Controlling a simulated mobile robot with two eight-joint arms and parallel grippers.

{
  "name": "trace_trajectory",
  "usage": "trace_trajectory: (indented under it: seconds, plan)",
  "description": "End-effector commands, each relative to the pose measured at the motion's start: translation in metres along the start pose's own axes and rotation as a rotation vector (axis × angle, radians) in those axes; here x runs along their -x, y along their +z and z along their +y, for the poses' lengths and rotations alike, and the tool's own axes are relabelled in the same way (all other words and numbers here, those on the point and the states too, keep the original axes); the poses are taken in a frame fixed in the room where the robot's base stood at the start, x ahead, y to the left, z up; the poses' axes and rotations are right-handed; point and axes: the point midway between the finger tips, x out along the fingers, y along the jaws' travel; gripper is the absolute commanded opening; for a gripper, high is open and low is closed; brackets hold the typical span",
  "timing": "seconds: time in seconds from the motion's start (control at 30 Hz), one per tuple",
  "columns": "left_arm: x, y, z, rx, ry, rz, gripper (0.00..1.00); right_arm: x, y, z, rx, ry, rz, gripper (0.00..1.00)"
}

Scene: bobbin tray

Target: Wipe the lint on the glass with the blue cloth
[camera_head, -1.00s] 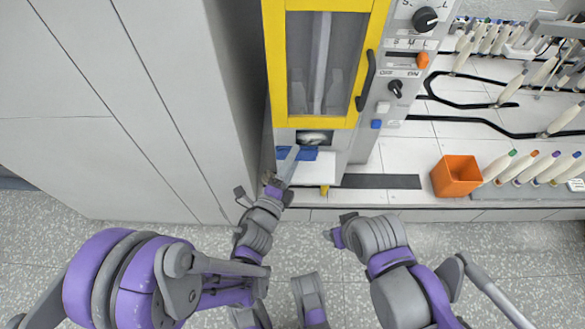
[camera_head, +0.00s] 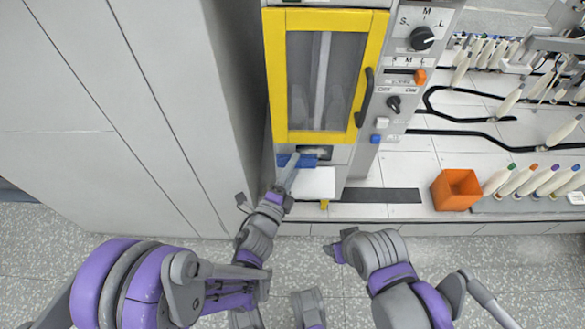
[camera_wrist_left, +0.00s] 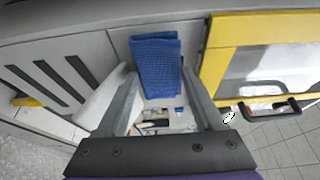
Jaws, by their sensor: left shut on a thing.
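The blue cloth (camera_head: 306,161) is gripped at the tips of my left gripper (camera_head: 291,166), just below the yellow-framed door. In the left wrist view the folded cloth (camera_wrist_left: 156,66) shows between the two fingers. The glass (camera_head: 345,75) is the grey pane inside the yellow frame (camera_head: 277,85). The cloth is below the pane, apart from it. A pale vertical band shows behind or on the glass. I cannot pick out the lint. My right gripper (camera_head: 338,250) is low in the middle, away from the machine, and its jaws are unclear.
A dark door handle (camera_head: 366,97) sticks out at the frame's right. A white ledge (camera_head: 312,184) lies below the cloth. Knobs (camera_head: 422,38) line the panel at right. An orange bin (camera_head: 455,190) and several bobbins stand on the right bench. A tall grey cabinet (camera_head: 130,100) closes the left.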

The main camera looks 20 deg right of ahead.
Motion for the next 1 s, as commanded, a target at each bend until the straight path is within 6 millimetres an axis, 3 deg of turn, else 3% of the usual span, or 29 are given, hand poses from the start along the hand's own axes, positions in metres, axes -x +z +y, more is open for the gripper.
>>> trace_trajectory:
  seconds: [1.0]
  plan:
    - [-0.018, 0.007, 0.0, 0.0, 0.0, 0.0, 0.24, -0.001, 0.0, 0.0, 0.0, 0.0, 0.0, 0.64]
